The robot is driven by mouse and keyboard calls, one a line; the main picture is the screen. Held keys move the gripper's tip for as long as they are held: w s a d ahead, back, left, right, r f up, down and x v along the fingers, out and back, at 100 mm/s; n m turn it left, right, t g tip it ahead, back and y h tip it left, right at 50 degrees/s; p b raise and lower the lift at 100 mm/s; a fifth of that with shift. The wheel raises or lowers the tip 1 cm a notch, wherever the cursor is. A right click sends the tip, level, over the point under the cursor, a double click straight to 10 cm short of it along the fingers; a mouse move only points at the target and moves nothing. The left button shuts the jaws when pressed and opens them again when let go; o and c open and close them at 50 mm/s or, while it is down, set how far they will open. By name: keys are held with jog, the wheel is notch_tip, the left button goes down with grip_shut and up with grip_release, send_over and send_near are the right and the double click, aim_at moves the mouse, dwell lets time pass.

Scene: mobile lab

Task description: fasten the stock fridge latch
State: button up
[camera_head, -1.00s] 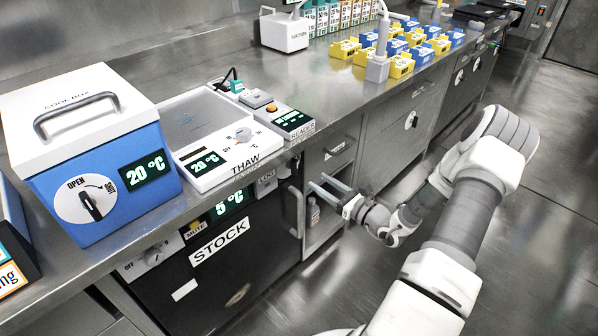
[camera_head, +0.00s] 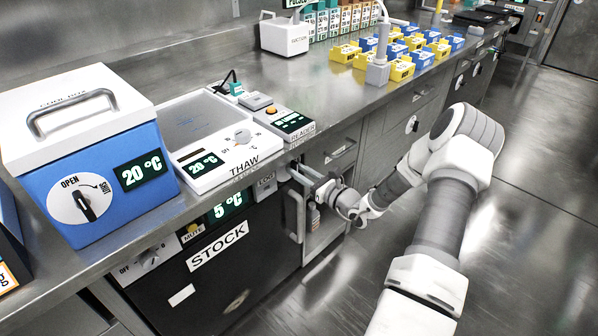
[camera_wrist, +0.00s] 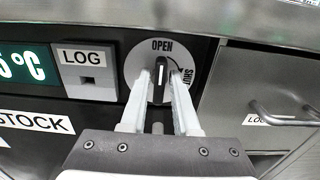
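The stock fridge (camera_head: 205,282) has a black front with a STOCK label and a 5 °C display; its door looks closed. In the wrist view its latch is a round grey dial (camera_wrist: 133,72) marked OPEN at the top and SHUT at the right. The black latch knob (camera_wrist: 161,80) stands upright, its white line toward OPEN. My gripper (camera_wrist: 162,76) is open, with one finger on each side of the knob; I cannot tell whether they touch it. In the head view my gripper (camera_head: 303,172) is at the fridge's upper right corner and hides most of the latch.
The vertical door handle (camera_head: 297,215) is just below my gripper. The LOG panel (camera_wrist: 90,72) is left of the dial. A steel drawer with a handle (camera_wrist: 285,115) is to the right. The counter edge overhangs above, with the thaw unit (camera_head: 215,150) and reader (camera_head: 291,122) on it.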

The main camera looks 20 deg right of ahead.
grip_shut()
jog(key=shift+r+m+p, duration=0.1)
jog(key=shift+m+p, duration=0.2)
jog(key=shift+p, duration=0.1)
jog(key=m+p, duration=0.3)
jog(key=m, duration=0.2)
jog(key=m+p, duration=0.3)
jog(key=m, duration=0.3)
jog(key=d+f+m+p, duration=0.1)
jog(key=m+p, duration=0.2)
jog(key=m, duration=0.3)
jog(key=shift+w+f+p, duration=0.1)
jog(key=shift+p, duration=0.3)
jog(key=shift+m, duration=0.3)
jog(key=shift+o, duration=1.9)
grip_release()
